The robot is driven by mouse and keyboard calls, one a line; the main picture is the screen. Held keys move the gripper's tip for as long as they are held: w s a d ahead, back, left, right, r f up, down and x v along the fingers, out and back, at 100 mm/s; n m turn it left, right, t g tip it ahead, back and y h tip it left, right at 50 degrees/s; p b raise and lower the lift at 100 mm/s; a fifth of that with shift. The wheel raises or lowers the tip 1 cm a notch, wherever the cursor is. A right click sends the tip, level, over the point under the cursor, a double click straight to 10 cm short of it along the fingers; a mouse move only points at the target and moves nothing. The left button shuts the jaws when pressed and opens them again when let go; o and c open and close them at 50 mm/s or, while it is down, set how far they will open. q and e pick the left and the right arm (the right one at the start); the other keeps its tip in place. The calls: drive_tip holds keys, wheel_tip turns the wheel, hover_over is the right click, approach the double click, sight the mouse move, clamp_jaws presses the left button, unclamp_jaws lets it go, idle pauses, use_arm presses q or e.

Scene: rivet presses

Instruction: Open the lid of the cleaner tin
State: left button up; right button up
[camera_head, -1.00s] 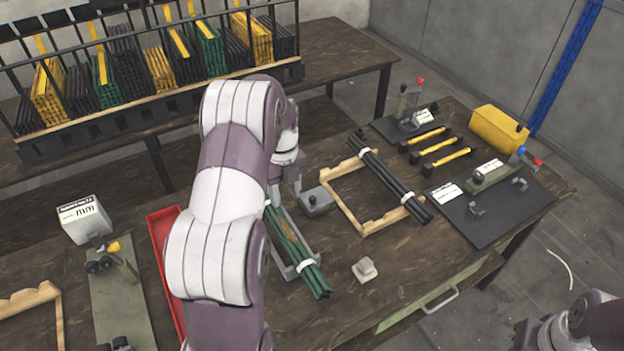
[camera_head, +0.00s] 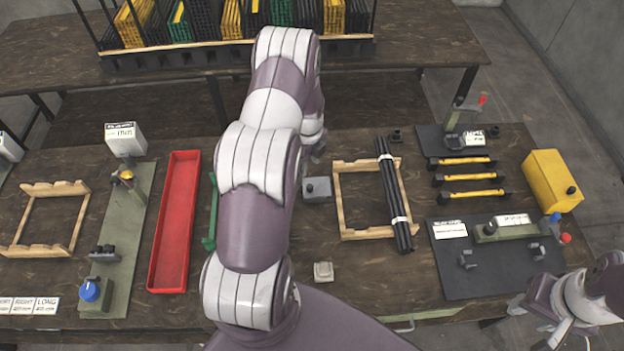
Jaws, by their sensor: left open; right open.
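A small grey box with a dark knob on top (camera_head: 317,189), which looks like the cleaner tin, stands on the bench left of a wooden frame. Its top looks closed. My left gripper (camera_head: 318,154) is just behind the box in the picture, partly hidden by my own arm; it is open, and I see nothing in it. Whether it touches the box cannot be told. My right gripper (camera_head: 536,318) is at the lower right, off the front edge of the bench, open and empty.
The wooden frame (camera_head: 345,205) carries black rods (camera_head: 392,195). A pale block (camera_head: 323,271) lies in front of the grey box. A red tray (camera_head: 175,220) is left of my arm. Green rods (camera_head: 212,215) are mostly hidden. A yellow box (camera_head: 551,181) stands far right.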

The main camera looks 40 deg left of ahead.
use_arm(q)
drive_tip(key=p, duration=0.1)
hover_over(309, 185)
drive_tip(key=f, duration=0.4)
drive_tip(key=shift+s+a+f, duration=0.1)
drive_tip(key=shift+s, duration=0.3)
drive_tip(key=f, duration=0.2)
drive_tip(key=f+p, duration=0.1)
drive_tip(key=f, duration=0.3)
drive_tip(key=shift+w+d, duration=0.25)
drive_tip(key=shift+w, duration=0.15)
drive_tip(key=shift+s+a+f, duration=0.15)
drive_tip(key=shift+s+f, duration=0.05)
drive_tip(key=shift+f, duration=0.1)
drive_tip(key=shift+w, duration=0.1)
drive_tip(key=c, duration=0.5)
clamp_jaws()
